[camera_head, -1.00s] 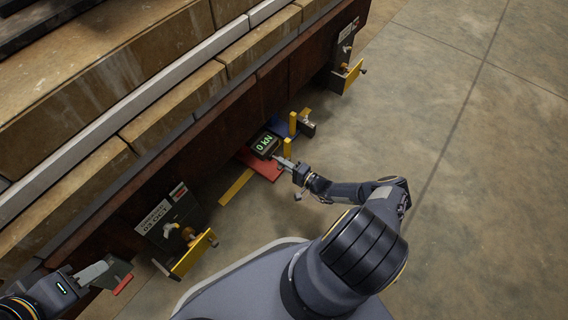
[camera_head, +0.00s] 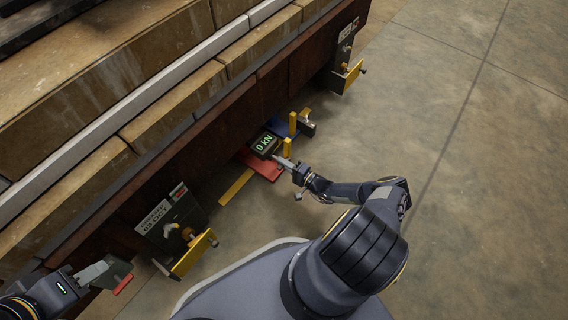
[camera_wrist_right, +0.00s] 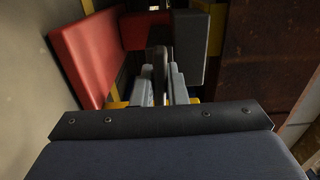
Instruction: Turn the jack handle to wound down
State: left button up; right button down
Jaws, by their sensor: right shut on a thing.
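The jack sits on the floor at the edge of the stack, with a red base (camera_head: 262,166), a blue part (camera_head: 280,128) and a dark box whose green display (camera_head: 265,143) reads 0 kN. My right gripper (camera_head: 283,162) reaches the jack's near side. In the right wrist view its two grey fingers (camera_wrist_right: 161,86) are closed around a dark upright bar, the jack handle (camera_wrist_right: 157,62), with red panels (camera_wrist_right: 88,55) to the left. My left gripper (camera_head: 112,275) is at the lower left, apart from the jack, beside a dark piece with a red edge; its jaw opening is unclear.
A brown stack with a rusty side beam (camera_head: 215,120) runs diagonally above the jack. Yellow-edged brackets stand on either side, one nearer (camera_head: 195,252) with a label plate and one farther (camera_head: 350,76). The concrete floor (camera_head: 470,200) to the right is clear.

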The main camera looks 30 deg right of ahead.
jog(key=c, duration=1.5)
grip_release()
jog(key=shift+o, duration=0.2)
jog(key=p+v, duration=0.2)
jog(key=v, duration=0.6)
jog(key=shift+o, duration=0.3)
